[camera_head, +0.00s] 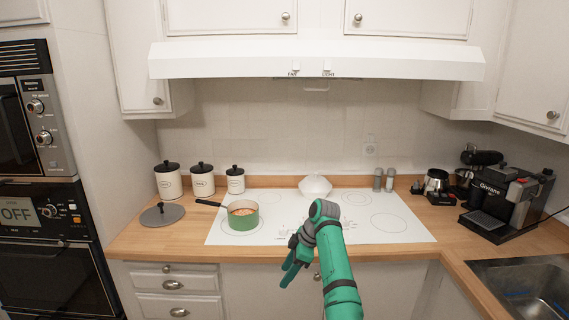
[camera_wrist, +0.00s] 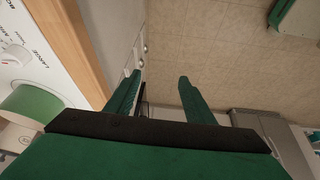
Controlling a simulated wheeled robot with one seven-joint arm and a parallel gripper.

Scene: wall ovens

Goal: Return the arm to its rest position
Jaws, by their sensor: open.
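My arm is green and reaches up from the bottom of the head view, bent at a joint over the front of the counter. My gripper (camera_head: 290,275) hangs down to the left of that joint, in front of the counter edge and the white cabinets below. In the wrist view my gripper (camera_wrist: 157,90) shows two green fingers spread apart with nothing between them. Tiled floor shows beyond the fingers.
A green pot (camera_head: 243,222) with food stands on the white cooktop (camera_head: 385,205). A grey lid (camera_head: 162,215) lies left on the wooden counter. Canisters (camera_head: 168,182) stand behind. A coffee machine (camera_head: 500,200) and sink (camera_head: 530,290) are right; wall ovens (camera_head: 45,240) are left.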

